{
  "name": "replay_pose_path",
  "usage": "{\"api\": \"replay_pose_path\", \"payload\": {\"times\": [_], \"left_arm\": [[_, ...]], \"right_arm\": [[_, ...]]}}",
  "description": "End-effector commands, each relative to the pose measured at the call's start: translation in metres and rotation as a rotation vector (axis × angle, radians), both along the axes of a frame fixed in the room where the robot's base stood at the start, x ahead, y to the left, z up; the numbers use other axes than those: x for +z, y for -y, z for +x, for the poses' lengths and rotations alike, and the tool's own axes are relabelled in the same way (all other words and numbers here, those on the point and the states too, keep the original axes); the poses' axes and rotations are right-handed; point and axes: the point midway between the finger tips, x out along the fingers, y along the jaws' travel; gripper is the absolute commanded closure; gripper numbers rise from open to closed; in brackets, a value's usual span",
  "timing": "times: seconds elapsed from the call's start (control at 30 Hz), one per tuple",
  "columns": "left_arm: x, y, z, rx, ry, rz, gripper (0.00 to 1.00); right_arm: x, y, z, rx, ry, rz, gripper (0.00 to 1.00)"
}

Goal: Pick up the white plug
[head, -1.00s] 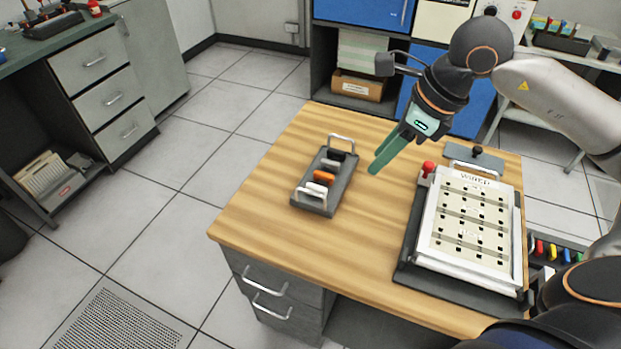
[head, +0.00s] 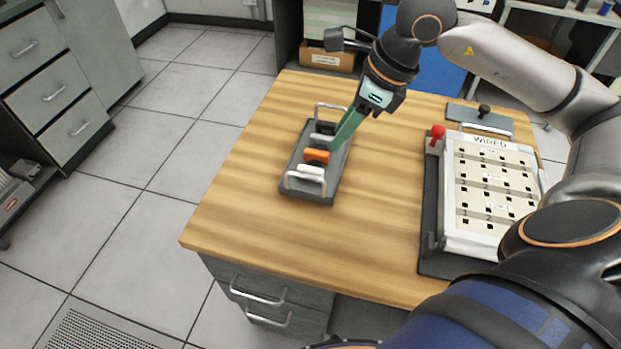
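A small dark tray (head: 318,193) with a pale handle at each end stands on the wooden table. A white plug (head: 311,171) lies at its near end. An orange plug (head: 316,155) is just behind it, and a paler grey-white plug (head: 321,138) is farther back. My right gripper (head: 335,147) reaches down over the tray's right side, its green fingertips close to the orange and grey-white plugs. The fingers overlap in this view, so their gap and any contact are unclear. The tray's far part is partly hidden. My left gripper is out of view.
A white punched board marked WIRED (head: 490,141) in a dark frame with a red knob (head: 438,131) occupies the table's right. The wooden tabletop (head: 370,225) between tray and board is clear. Drawer cabinets stand at the left across the floor.

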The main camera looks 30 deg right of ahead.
Motion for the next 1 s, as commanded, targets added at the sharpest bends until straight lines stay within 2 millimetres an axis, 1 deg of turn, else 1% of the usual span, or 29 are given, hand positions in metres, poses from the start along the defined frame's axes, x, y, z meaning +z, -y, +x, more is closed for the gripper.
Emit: {"api": "replay_pose_path", "payload": {"times": [0.2, 0.3, 0.57, 0.8, 0.9, 1.0], "left_arm": [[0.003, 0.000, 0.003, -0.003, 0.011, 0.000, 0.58], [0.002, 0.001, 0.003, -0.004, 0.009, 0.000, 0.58], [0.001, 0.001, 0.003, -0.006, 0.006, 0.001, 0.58], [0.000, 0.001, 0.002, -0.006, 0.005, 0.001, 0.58], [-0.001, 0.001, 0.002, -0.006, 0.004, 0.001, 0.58], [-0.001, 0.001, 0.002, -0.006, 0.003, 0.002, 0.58]], "right_arm": [[-0.036, -0.011, 0.011, 0.002, -0.006, 0.004, 0.64], [-0.051, -0.014, 0.015, 0.001, -0.005, 0.003, 0.64], [-0.070, -0.020, 0.022, 0.001, -0.004, 0.003, 0.64], [-0.102, -0.030, 0.033, 0.002, -0.004, 0.003, 0.64], [-0.108, -0.031, 0.036, 0.001, -0.002, 0.002, 0.64], [-0.110, -0.031, 0.037, 0.001, -0.001, 0.001, 0.64]]}}
